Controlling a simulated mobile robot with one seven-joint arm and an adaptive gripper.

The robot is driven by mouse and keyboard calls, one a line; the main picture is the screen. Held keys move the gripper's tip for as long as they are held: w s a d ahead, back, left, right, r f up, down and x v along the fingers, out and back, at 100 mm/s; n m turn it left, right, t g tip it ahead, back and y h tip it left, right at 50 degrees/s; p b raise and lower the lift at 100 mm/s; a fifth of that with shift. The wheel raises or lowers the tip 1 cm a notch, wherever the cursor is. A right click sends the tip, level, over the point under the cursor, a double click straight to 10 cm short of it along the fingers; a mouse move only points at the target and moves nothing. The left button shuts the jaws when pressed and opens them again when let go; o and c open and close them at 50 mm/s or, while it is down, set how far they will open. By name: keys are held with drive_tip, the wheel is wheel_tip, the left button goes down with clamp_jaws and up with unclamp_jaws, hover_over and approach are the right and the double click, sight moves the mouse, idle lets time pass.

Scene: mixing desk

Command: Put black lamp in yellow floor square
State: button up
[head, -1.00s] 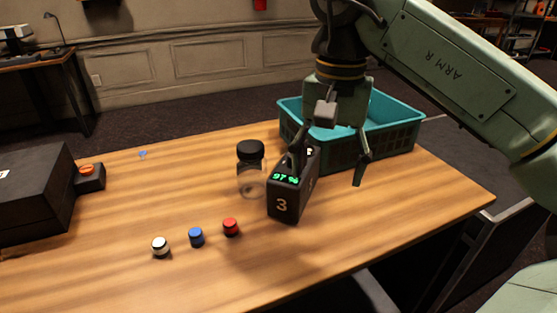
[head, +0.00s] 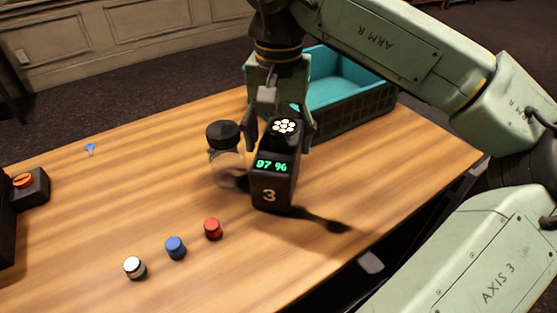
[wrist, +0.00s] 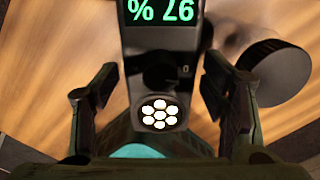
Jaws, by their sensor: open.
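The black lamp (head: 274,185) stands upright on the wooden table, marked 3, with a green 97 % display and lit white bulbs on top. In the wrist view, the lamp (wrist: 160,45) lies between the two fingers, its bulbs near the palm. My gripper (head: 278,135) is open at the lamp's upper part, one finger on each side; in the wrist view, the fingers (wrist: 158,82) show gaps on both sides of it. The yellow floor square is not in view.
A clear jar with a black lid (head: 223,150) stands close left of the lamp. A teal crate (head: 350,112) is behind right. Red (head: 213,229), blue (head: 176,248) and white (head: 135,267) small caps lie in front left. A black box with an orange knob (head: 31,187) is far left.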

wheel_tip(320, 180, down, 5)
drive_tip(key=shift+w+f+p, duration=0.1)
drive_tip(key=shift+w+p, duration=0.05)
drive_tip(key=shift+p, duration=0.2)
drive_tip(key=shift+c, duration=0.2)
clamp_jaws()
idle(0.5)
